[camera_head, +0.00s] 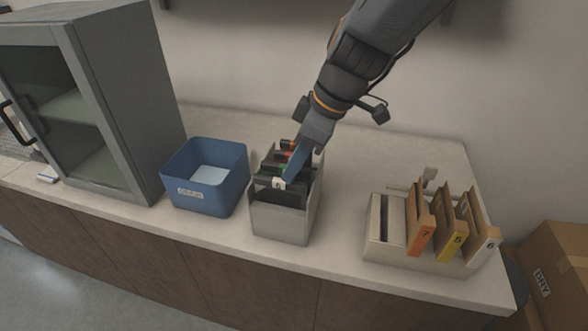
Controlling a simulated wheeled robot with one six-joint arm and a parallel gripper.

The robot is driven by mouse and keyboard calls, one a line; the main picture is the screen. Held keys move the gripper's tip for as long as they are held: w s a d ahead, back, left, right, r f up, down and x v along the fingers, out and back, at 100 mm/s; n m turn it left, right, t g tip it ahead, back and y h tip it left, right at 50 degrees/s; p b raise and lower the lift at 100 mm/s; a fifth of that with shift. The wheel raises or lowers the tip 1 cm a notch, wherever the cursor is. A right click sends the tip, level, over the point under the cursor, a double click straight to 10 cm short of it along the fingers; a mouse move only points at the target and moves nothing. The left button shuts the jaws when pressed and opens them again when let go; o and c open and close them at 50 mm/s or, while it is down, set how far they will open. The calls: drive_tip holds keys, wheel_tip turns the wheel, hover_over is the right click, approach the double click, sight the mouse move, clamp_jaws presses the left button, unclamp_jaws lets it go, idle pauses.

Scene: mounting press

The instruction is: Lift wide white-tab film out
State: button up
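A grey open box (281,224) stands on the counter and holds several dark upright films with coloured tabs. The white tab (279,184) is at the front of the row, with a small dark mark on it; its dark film (268,195) sits in the box. Black, red, green and orange tabs show behind it. My gripper (290,180) reaches down from the upper right, its blue finger ending at or very near the white tab. I cannot tell whether it touches the tab or whether the fingers are shut. The arm partly hides the rear films.
A blue bin (205,179) with a label stands left of the grey box. A beige holder (382,243) with several numbered folders stands at the right. A grey glass-fronted cabinet (125,110) is at the left. Bare counter (350,165) lies behind and right of the box.

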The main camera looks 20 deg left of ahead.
sight(280, 187)
drive_tip(key=shift+s+a+f, duration=0.15)
drive_tip(key=shift+a+f, duration=0.25)
drive_tip(key=shift+f, duration=0.05)
drive_tip(key=shift+p+x, duration=0.85)
drive_tip(key=shift+x, duration=2.55)
drive_tip(key=shift+c, duration=0.2)
clamp_jaws()
